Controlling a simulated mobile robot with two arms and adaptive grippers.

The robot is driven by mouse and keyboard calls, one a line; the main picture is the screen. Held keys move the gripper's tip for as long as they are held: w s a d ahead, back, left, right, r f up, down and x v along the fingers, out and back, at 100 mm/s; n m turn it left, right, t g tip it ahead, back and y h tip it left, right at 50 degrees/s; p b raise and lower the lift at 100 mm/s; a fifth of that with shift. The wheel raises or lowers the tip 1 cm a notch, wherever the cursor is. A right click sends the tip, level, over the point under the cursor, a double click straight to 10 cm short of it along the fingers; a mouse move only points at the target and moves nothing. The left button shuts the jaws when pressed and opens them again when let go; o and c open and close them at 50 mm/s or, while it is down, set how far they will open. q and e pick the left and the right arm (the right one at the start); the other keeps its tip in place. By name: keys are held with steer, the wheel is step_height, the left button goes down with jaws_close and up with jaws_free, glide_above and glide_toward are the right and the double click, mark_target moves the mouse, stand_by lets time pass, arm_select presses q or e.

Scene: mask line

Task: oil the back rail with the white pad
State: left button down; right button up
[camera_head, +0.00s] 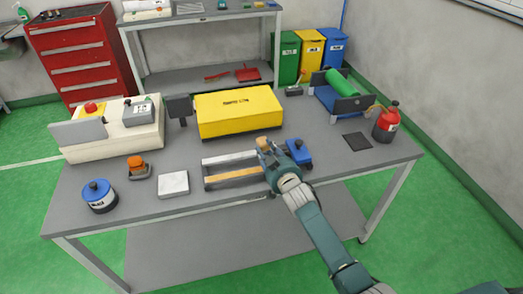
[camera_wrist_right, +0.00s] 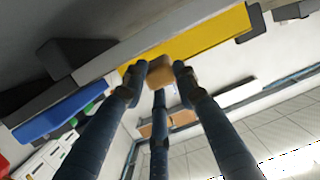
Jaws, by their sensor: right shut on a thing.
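In the head view my right gripper (camera_head: 267,152) is over the right end of a dark-framed rack with two rails. The back rail (camera_head: 229,158) is pale grey-white and the front rail (camera_head: 233,177) is orange-tan. The gripper is shut on a small tan block (camera_head: 268,140). In the right wrist view the tan block (camera_wrist_right: 160,70) sits between the fingertips (camera_wrist_right: 158,80). A flat white square pad (camera_head: 173,184) lies on the table left of the rack. I cannot tell whether the block touches a rail. My left gripper is not in view.
A yellow box (camera_head: 239,111) stands behind the rack. A blue container (camera_head: 299,152) is close right of the gripper. A blue-lidded jar (camera_head: 99,196) and an orange-topped item (camera_head: 138,168) stand left. A red bottle (camera_head: 386,122) and dark mat (camera_head: 357,141) are right.

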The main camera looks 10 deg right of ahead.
steer(key=shift+w+d+f+p, duration=0.1)
steer(key=shift+d+p, duration=0.1)
steer(key=shift+d, duration=1)
steer(key=shift+d+f+p, duration=0.1)
steer(key=shift+d+p, duration=0.05)
steer(key=shift+d, duration=1.05)
steer(key=shift+r, duration=0.1)
step_height(320, 180, up, 6)
steer(key=p, duration=0.5)
steer(key=shift+p, duration=0.3)
steer(key=shift+r, duration=0.1)
step_height(320, 180, up, 3)
steer(key=p, duration=0.3)
steer(key=shift+f, duration=0.2)
